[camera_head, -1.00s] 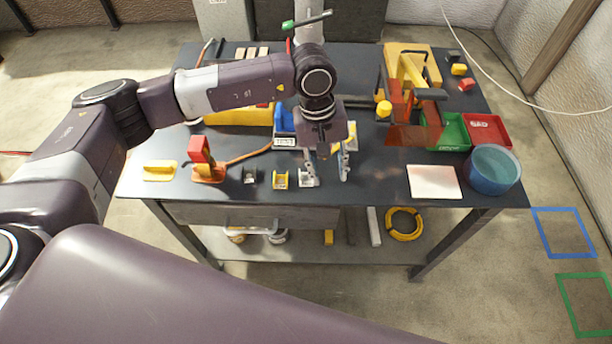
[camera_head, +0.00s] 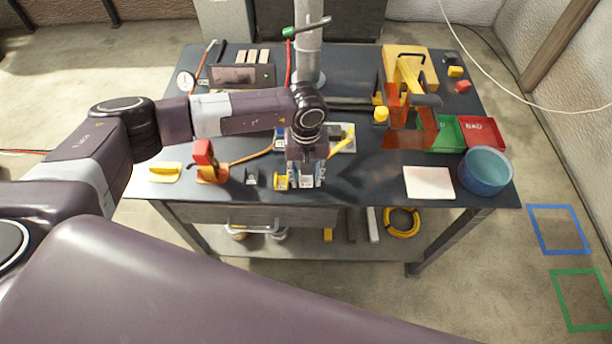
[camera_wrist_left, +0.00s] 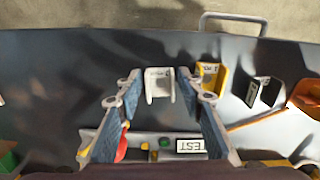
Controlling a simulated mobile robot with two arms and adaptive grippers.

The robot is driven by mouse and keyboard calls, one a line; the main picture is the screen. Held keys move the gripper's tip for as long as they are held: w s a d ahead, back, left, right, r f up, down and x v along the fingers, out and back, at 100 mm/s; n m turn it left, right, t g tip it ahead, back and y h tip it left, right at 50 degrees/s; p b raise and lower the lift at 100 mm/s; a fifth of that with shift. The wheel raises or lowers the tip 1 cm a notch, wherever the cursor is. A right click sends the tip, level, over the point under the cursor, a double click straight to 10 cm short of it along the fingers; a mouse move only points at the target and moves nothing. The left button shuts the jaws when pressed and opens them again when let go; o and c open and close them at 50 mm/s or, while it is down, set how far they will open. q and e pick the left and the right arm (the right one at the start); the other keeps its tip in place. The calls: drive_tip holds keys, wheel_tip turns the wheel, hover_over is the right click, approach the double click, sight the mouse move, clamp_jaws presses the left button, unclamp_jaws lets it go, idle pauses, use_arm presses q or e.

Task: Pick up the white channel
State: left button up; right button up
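The white channel (camera_wrist_left: 159,85), a small U-shaped piece, stands on the dark table near its front edge in the left wrist view. My left gripper (camera_wrist_left: 160,77) is open, with one fingertip on each side of the channel and small gaps visible. In the head view my left gripper (camera_head: 306,182) points down at the front of the table and largely hides the channel. A yellow channel (camera_head: 281,182) stands close to the left of it, and a dark grey one (camera_head: 251,178) further left. My right gripper is not in view.
A fixture with a TEST label (camera_wrist_left: 191,145) lies behind the gripper. An orange clamp (camera_head: 208,165) and a yellow piece (camera_head: 165,172) are at left. A white plate (camera_head: 429,183), teal bucket (camera_head: 486,172), green bin (camera_head: 444,136) and red bin (camera_head: 482,131) are at right.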

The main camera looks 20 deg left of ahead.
use_arm(q)
drive_tip(key=c, duration=0.9)
drive_tip(key=shift+r, duration=0.1)
